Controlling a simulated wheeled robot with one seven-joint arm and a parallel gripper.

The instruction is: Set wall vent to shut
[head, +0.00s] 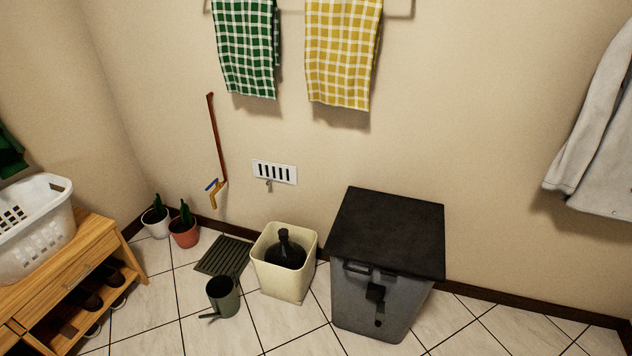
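The wall vent (274,172) is a small white plate low on the back wall, below and between the two hanging towels. It has several dark upright slots that show as black gaps. A small grey tab or lever (269,185) hangs at its lower edge, left of the middle. The slots look open, though the vent is small in the head view. My gripper is not in view.
A cream bin (262,278) holding a dark bottle (286,251) stands below the vent. A grey bin with a black lid (388,230) stands right. Front floor tiles are partly clear.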

